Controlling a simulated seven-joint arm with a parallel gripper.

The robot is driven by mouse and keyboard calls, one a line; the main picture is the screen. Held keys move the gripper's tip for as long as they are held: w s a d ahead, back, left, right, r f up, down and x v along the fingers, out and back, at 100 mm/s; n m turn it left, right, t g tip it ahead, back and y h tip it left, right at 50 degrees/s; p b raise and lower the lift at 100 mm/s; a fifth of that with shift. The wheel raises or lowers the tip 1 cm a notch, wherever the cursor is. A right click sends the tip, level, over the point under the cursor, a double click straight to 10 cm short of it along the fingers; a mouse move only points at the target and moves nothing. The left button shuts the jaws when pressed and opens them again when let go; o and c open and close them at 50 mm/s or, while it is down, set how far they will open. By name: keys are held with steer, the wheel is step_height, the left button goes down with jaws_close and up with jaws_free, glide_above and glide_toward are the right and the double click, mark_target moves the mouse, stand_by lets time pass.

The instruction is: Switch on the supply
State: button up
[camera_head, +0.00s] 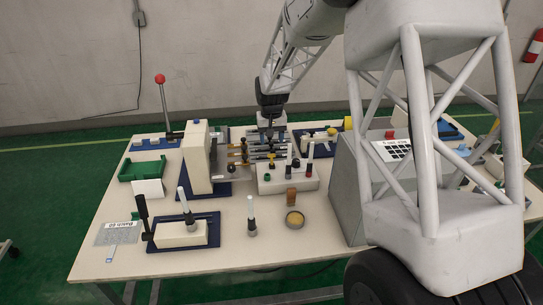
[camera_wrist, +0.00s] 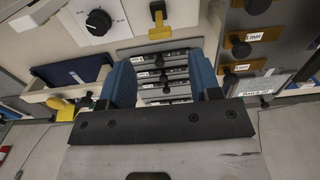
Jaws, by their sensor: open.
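A pale panel with a black round knob (camera_wrist: 98,22) is at the upper left of the wrist view. A yellow T-shaped handle (camera_wrist: 160,26) stands to its right, beyond my fingertips. I cannot tell for sure which part switches the supply. My gripper (camera_wrist: 163,75) has its two blue fingers spread, with nothing held between them. Behind the gap is a stack of grey labelled bars (camera_wrist: 163,75). In the head view my gripper (camera_head: 270,124) hangs over the back middle of the table, by a rack of rods (camera_head: 250,155). The knob cannot be made out there.
A tall beige block (camera_head: 197,160), a green tray (camera_head: 142,169) and a red-knobbed lever (camera_head: 163,100) stand to the left. A white block with coloured caps (camera_head: 287,181) is in front of the rack. A grey box with a keypad (camera_head: 395,150) is at right, partly behind my arm.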

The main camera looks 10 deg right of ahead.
mark_target(272, 156)
steer(key=shift+f, duration=3.9)
steer(key=shift+c, duration=0.4)
steer(key=c, duration=0.8)
steer(key=shift+s, duration=0.15)
steer(key=shift+c, duration=0.2)
steer(key=shift+s+t, duration=0.25)
steer(key=shift+t, duration=0.5)
steer(key=shift+s+t, duration=0.2)
steer(key=shift+t, duration=0.55)
